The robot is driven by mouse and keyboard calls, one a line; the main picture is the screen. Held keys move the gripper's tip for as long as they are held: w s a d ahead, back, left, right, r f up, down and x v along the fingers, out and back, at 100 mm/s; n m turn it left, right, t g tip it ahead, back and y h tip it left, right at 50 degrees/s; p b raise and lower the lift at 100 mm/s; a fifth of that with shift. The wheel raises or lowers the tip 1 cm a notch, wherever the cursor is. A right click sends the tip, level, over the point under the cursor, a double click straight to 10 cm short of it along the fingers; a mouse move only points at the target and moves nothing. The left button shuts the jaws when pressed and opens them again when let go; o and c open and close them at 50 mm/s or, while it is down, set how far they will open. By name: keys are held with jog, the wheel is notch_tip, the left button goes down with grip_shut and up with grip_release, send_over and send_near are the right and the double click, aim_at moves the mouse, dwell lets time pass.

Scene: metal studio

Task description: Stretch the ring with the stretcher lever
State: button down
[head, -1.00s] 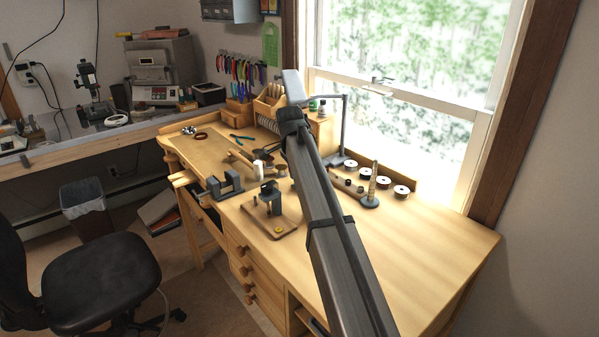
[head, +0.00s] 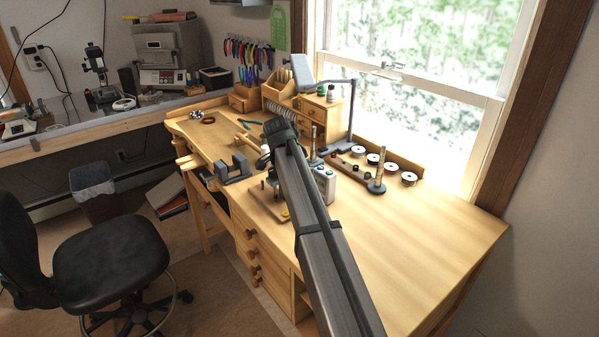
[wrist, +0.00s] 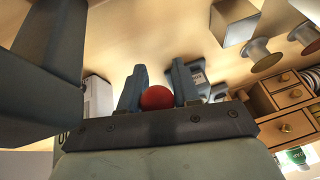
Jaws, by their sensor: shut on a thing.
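My gripper (wrist: 157,80) is shut on a round red knob (wrist: 157,98), seen between its two blue-grey fingers in the wrist view. The knob looks like the end of the stretcher lever, but the lever's shaft is hidden. In the head view my arm covers the gripper and most of the ring stretcher. A part of the stretcher's wooden base (head: 272,207) shows just left of my arm. A small yellow thing (head: 285,213) lies on that base by the arm's edge; I cannot tell if it is the ring.
A grey vise-like block (head: 235,170) stands left of the stretcher. Farther right are a tapered mandrel (head: 378,172) and several spools (head: 409,178). The bench's right front (head: 420,235) is clear.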

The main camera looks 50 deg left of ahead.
jog(key=shift+w+d+f, duration=0.15)
jog(key=shift+w, duration=0.05)
dwell(0.3)
jog(key=c, duration=1.2)
grip_release()
jog(key=shift+o, duration=1.4)
jog(key=shift+s, duration=0.1)
jog(key=v, duration=1.3)
jog(key=shift+r, duration=0.4)
jog(key=shift+s, duration=0.1)
jog(key=shift+c, duration=0.2)
